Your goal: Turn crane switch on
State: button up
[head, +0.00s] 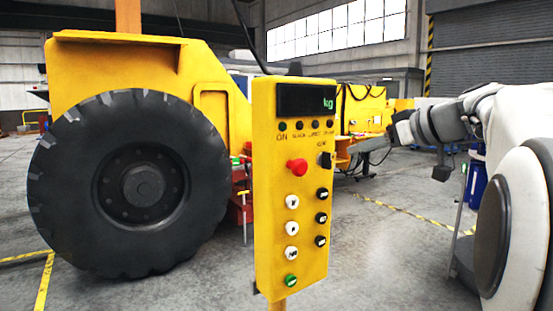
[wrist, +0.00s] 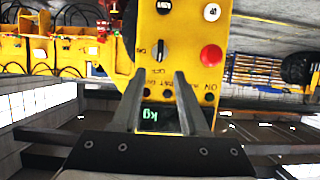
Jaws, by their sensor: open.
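A yellow control box (head: 291,265) stands upright in the middle of the head view. Its black rotary switch (head: 325,160) is at the right of the box face, level with a red mushroom button (head: 297,167). In the wrist view, upside down, the switch (wrist: 160,50) shows a pale line along its handle, roughly upright in the picture. My gripper (head: 396,130) is right of the box, apart from it. Its fingers (wrist: 158,77) are open and empty, with the box face visible beyond and between them. The switch lies just past the fingertips in the picture, not touched.
A display (head: 306,100) with green "kg" tops the box; several white, black and green buttons sit lower. A large black wheel (head: 140,195) on a yellow machine stands behind at left. A yellow machine (head: 365,108) with cables stands farther back.

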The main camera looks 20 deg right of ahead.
aim_at(331, 158)
jog(key=x, duration=1)
jog(key=shift+w+a+f, duration=0.1)
jog(key=shift+w+f, duration=0.05)
grip_shut()
